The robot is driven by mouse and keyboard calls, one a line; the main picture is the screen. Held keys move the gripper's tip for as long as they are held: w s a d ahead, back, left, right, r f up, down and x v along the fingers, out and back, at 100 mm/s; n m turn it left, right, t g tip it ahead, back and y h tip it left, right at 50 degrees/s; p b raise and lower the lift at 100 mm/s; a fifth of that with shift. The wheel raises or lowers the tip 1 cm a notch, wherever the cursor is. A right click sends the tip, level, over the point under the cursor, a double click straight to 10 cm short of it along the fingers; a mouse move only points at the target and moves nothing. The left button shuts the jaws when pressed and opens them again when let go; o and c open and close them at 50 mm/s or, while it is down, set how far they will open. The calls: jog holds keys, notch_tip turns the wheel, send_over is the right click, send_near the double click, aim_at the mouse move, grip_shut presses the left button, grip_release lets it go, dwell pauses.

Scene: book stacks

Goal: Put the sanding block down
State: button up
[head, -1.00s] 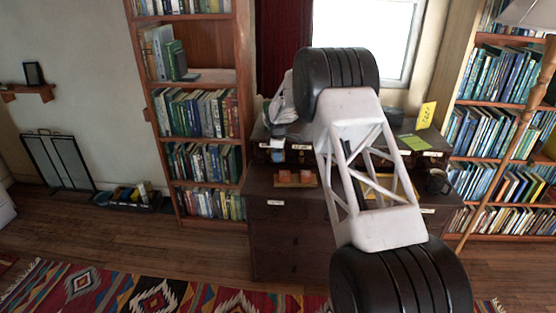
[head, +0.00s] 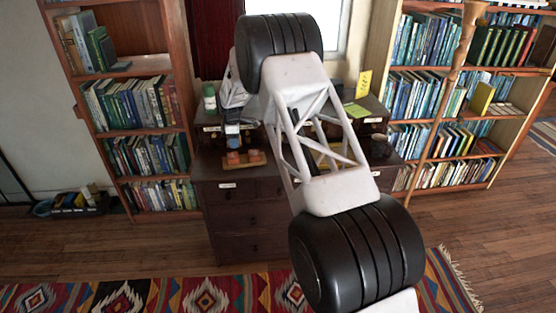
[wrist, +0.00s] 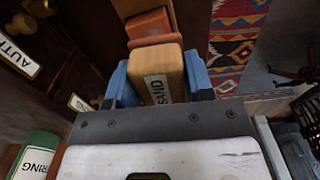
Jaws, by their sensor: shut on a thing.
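The sanding block (wrist: 156,62) is a tan block with a white label reading "SAND" in the wrist view. My gripper (wrist: 160,80) is shut on it, with one blue finger on each side. Just beyond it in the wrist view is an orange-red block (wrist: 148,24); I cannot tell whether the two touch. In the head view my gripper (head: 232,139) is low over the dark cabinet (head: 235,221), just behind a small wooden tray (head: 243,166) with orange-red blocks. The sanding block cannot be made out clearly there.
A dark mug (head: 379,146) and a yellow card (head: 363,84) are at the right. Bookshelves flank the cabinet, and a patterned rug (head: 130,296) lies in front.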

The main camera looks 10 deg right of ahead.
jog(key=s+d+f, duration=0.3)
jog(key=s+d, duration=0.4)
jog(key=d, duration=0.4)
jog(key=s+d+f, duration=0.3)
jog(key=s+d, duration=0.4)
jog(key=d, duration=0.4)
jog(key=shift+d+f, duration=0.25)
jog(key=shift+d, duration=0.05)
jog(key=shift+w, duration=0.1)
jog(key=w, duration=0.5)
jog(key=w+f, duration=0.1)
jog(key=w, duration=0.9)
jog(key=shift+w+a+f, duration=0.2)
jog(key=shift+w+f, duration=0.05)
jog(key=shift+w, duration=0.15)
jog(key=shift+f, duration=1.75)
jog(key=shift+f, duration=0.15)
